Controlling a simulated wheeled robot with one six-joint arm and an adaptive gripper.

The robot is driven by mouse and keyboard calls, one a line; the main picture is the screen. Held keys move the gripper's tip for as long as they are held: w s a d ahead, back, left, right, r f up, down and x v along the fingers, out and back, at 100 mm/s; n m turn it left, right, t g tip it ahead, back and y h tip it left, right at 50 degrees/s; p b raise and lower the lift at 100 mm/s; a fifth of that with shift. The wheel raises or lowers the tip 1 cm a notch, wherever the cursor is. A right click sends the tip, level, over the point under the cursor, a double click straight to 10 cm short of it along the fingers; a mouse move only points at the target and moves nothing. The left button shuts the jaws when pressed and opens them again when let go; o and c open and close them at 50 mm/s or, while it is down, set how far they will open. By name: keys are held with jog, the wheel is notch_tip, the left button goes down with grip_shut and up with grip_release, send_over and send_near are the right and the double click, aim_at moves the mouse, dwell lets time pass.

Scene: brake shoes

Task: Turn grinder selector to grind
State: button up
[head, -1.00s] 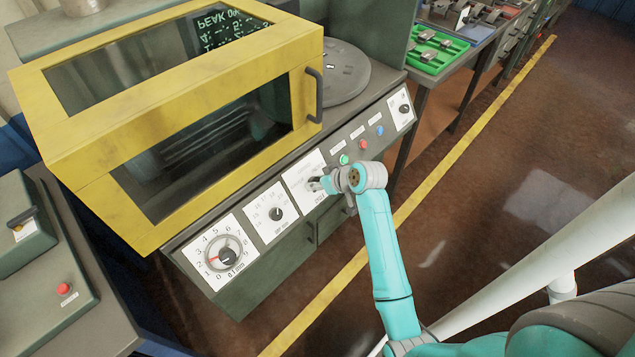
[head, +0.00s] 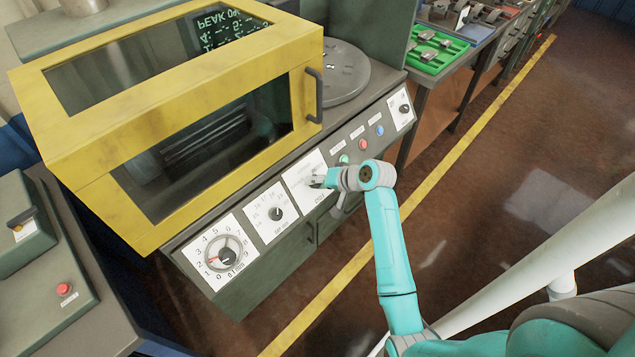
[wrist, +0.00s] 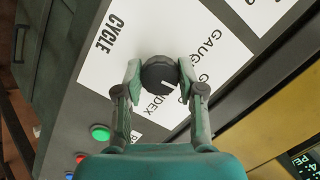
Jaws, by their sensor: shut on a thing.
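The grinder selector is a dark round knob (wrist: 159,74) on a white plate lettered CYCLE, GAUGE and INDEX, with another word partly hidden. In the wrist view my gripper (wrist: 160,78) is shut on the knob, one finger pad on each side. A short white mark shows on the knob's lower right edge in that view. In the head view my gripper (head: 320,181) is at the selector's white plate (head: 300,186) on the grinder's front panel, and it hides most of the knob there.
Along the panel are a numbered dial (head: 226,256), a smaller knob (head: 275,213), green (head: 343,159), red (head: 363,145) and blue (head: 379,131) buttons, and a right-end knob (head: 404,108). A yellow-framed guard (head: 305,100) stands above. The floor in front is open.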

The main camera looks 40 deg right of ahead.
jog(key=shift+m, duration=0.6)
jog(key=o, duration=1.1)
jog(key=v, duration=1.2)
jog(key=shift+d+f, duration=0.15)
